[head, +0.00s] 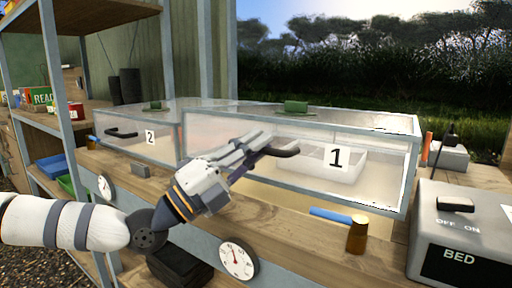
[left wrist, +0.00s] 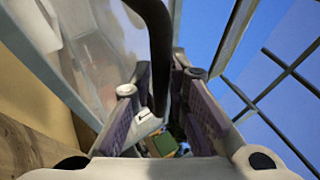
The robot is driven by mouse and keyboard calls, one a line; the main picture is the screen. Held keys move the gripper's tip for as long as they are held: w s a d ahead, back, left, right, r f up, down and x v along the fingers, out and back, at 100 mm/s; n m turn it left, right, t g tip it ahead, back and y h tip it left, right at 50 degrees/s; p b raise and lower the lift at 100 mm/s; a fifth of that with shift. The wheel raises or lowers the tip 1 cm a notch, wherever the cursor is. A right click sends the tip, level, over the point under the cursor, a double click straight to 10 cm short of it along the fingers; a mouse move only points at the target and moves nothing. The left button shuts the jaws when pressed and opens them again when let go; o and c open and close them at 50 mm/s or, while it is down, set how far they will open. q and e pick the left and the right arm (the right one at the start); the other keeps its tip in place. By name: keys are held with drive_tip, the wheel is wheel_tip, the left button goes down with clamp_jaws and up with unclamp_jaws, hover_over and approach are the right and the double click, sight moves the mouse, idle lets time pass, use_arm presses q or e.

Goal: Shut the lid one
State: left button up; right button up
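Lid one is the clear, grey-framed front panel (head: 388,165) with a "1" label (head: 337,158), on the right-hand clear case. A black bar handle (head: 287,151) is on its left part. The head view does not clearly show whether the lid is fully closed. My left gripper (head: 262,146) is at this handle. In the left wrist view the dark handle (left wrist: 160,50) runs between my two finger pads, which sit close on either side of it. A white tray (head: 300,164) shows behind the panel. My right gripper is not in view.
The case with label "2" (head: 151,137) stands to the left. Green blocks (head: 295,106) lie on top. A blue-handled mallet (head: 357,234) rests on the wooden ledge. A grey BED switch box (head: 465,235) stands at right. Round dials (head: 238,260) are on the front.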

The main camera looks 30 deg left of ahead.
use_arm(q)
drive_tip(key=v, duration=1.2)
drive_tip(key=shift+f, duration=0.1)
drive_tip(key=shift+c, duration=0.6)
